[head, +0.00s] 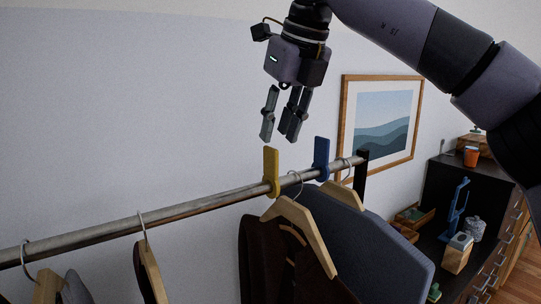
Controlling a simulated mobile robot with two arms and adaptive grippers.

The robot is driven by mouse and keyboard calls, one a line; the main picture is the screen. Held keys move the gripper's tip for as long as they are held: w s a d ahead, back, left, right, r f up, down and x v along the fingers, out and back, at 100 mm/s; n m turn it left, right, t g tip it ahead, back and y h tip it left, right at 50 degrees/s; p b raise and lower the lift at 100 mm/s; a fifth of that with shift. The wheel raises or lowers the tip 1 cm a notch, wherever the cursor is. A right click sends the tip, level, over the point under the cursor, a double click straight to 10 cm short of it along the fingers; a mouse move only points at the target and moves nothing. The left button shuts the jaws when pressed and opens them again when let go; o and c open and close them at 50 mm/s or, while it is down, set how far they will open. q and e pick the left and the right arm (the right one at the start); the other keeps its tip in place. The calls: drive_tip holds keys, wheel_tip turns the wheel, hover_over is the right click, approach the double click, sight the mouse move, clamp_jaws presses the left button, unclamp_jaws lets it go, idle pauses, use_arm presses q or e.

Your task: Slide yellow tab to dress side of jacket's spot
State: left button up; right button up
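The yellow tab (271,173) stands upright on the metal rail (200,204), right by the hook of a hanger with a dark brown garment (262,265). A blue tab (321,160) sits farther right on the rail, near its end. My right gripper (278,137) is above the yellow tab, pointing down, with its fingers apart and nothing between them. It does not appear to touch the tab. Other garments hang on the rail: a blue-grey one (385,245) at right and a dark one (143,274) at left. Which is the jacket or the dress is unclear. My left gripper is out of view.
Another hanger (47,287) hangs at the far left. The rail is bare between the left hangers and the yellow tab. A framed picture (345,120) hangs on the wall behind. A dark dresser (444,195) with an orange cup (471,157) and other small items stands at right.

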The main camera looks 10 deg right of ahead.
sight(272, 148)
drive_tip(key=x, duration=0.4)
drive_tip(key=shift+w+f+p, duration=0.1)
drive_tip(key=shift+f+p, duration=0.2)
drive_tip(key=shift+p, duration=0.1)
drive_tip(key=shift+w+a+f, duration=0.1)
drive_tip(key=shift+a+f, duration=0.05)
drive_tip(key=shift+f, duration=0.2)
drive_tip(key=shift+w+f, duration=0.1)
drive_tip(key=shift+f, duration=0.2)
drive_tip(key=shift+w+a+f, duration=0.1)
drive_tip(key=shift+f, duration=0.1)
drive_tip(key=c, duration=0.5)
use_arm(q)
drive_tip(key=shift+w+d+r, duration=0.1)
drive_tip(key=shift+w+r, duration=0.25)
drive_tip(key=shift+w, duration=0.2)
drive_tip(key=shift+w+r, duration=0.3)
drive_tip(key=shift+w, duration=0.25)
use_arm(e)
clamp_jaws()
